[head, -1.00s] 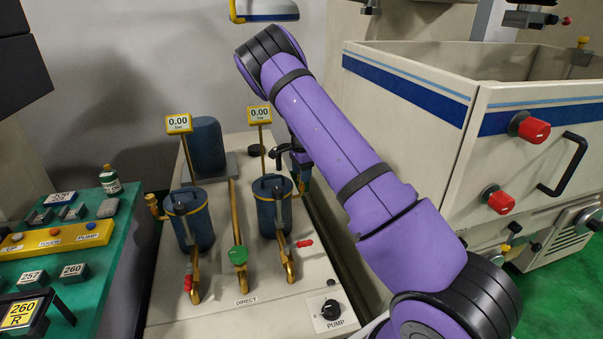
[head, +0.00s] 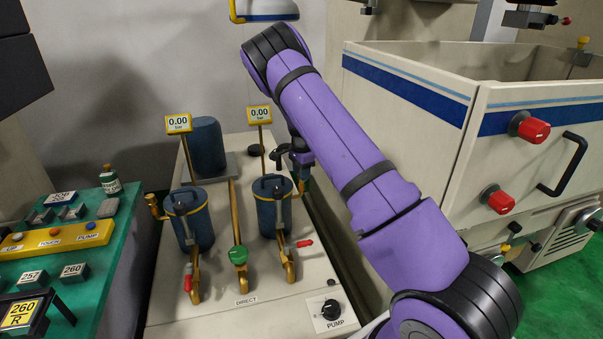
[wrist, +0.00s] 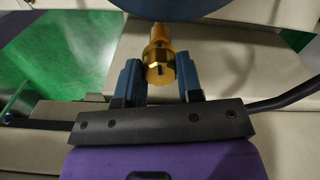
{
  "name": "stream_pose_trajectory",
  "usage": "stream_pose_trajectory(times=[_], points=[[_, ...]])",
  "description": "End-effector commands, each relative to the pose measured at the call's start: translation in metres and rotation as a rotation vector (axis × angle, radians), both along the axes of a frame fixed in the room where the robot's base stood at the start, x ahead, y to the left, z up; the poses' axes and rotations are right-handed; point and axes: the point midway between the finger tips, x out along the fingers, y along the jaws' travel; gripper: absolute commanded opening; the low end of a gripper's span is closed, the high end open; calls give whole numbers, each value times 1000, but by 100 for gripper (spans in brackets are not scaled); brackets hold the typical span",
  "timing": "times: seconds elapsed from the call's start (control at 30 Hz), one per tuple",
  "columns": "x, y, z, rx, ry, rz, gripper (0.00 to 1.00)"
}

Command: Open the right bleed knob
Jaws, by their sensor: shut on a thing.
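The right bleed knob (wrist: 160,72) is a small brass fitting below the rounded blue body in the wrist view. My gripper (wrist: 159,80) has its two blue fingers on either side of it, shut on it. In the head view the right blue canister (head: 270,213) stands on the pale cabinet, with a gauge reading 0.00 bar above it. My gripper (head: 301,160) is at the canister's right rear side. My arm and gripper hide the right knob there.
The left canister (head: 190,220) has its own brass side knob (head: 153,201). A green-handled valve (head: 238,255), red-tipped levers and a PUMP switch (head: 331,309) are in front. A large machine tank (head: 420,130) stands close on the right, a green control table (head: 88,250) on the left.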

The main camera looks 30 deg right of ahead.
Motion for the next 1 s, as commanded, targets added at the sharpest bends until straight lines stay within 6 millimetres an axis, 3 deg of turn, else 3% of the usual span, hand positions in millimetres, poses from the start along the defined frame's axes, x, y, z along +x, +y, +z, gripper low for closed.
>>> stream_pose_trajectory(times=[1.0], points=[[0, -1, 0, 0, -2, 928, 10]])
